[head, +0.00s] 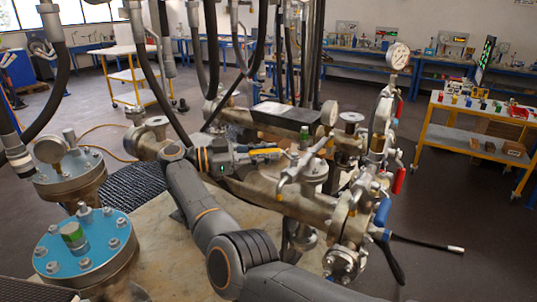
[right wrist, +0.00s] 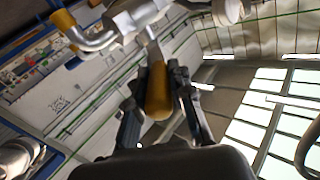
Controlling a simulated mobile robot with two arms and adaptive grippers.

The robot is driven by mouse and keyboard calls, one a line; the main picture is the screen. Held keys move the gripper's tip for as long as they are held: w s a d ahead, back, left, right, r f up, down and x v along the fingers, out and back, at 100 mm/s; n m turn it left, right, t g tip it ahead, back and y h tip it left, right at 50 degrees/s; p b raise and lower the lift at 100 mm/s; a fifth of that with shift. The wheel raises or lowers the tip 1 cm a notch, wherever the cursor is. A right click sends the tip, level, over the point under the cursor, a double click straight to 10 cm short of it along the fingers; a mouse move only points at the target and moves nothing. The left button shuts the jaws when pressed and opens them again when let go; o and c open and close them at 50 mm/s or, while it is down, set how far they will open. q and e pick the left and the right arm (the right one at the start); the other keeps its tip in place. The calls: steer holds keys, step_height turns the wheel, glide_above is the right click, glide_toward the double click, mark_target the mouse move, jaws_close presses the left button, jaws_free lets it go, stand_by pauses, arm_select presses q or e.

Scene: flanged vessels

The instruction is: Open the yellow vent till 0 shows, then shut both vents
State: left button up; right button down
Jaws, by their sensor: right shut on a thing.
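My right gripper (head: 272,153) reaches in from the left side of the silver valve assembly (head: 300,172). In the right wrist view its fingers (right wrist: 158,88) are closed around a yellow handle (right wrist: 156,92). The handle hangs from a metal valve body (right wrist: 135,17). A bent silver tube with a yellow end (right wrist: 64,20) is beside it. A round dial gauge (head: 398,57) stands at the top right of the piping, but its reading is too small to tell. Another gauge (head: 329,113) shows edge-on. Which fitting is the second vent I cannot tell. My left gripper is not in view.
Red (head: 398,180) and blue (head: 382,212) handles stick out at the right of the piping. A blue-topped flange (head: 85,245) with bolts is at lower left. Hoses hang at the left and centre. A yellow-framed bench (head: 470,112) stands at the right. Floor between is clear.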

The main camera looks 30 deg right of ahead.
steer(key=c, duration=1.2)
jaws_free()
steer(key=shift+d+f, duration=0.1)
steer(key=shift+r, duration=5)
